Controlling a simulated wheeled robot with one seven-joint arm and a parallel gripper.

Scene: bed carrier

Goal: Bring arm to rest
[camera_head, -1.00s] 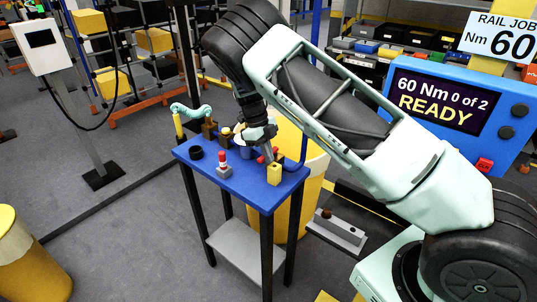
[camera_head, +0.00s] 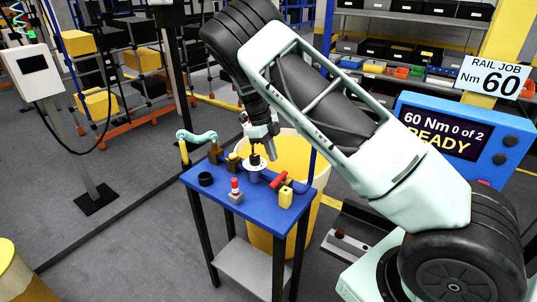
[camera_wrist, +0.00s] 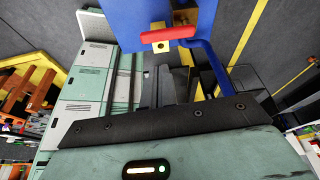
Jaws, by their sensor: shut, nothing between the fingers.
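My arm is bent over the small blue-topped table (camera_head: 222,198) in the head view. My gripper (camera_head: 266,152) hangs just above the far side of the table, fingers pointing down, and looks empty. In the wrist view my gripper (camera_wrist: 168,88) shows its dark fingers close together with nothing held. Below it in the head view is a round white-topped piece (camera_head: 255,165) with a dark pin. A red-handled piece (camera_head: 278,180) and a yellow block (camera_head: 286,197) lie to its right; the red handle (camera_wrist: 168,33) also shows in the wrist view.
A black ring (camera_head: 205,179) and a red-and-white piece (camera_head: 235,190) stand on the table. A mint tool (camera_head: 197,136) rises at its left corner. A yellow bin (camera_head: 293,155) stands close behind. A blue display (camera_head: 465,140) reads "60 Nm 0 of 2 READY".

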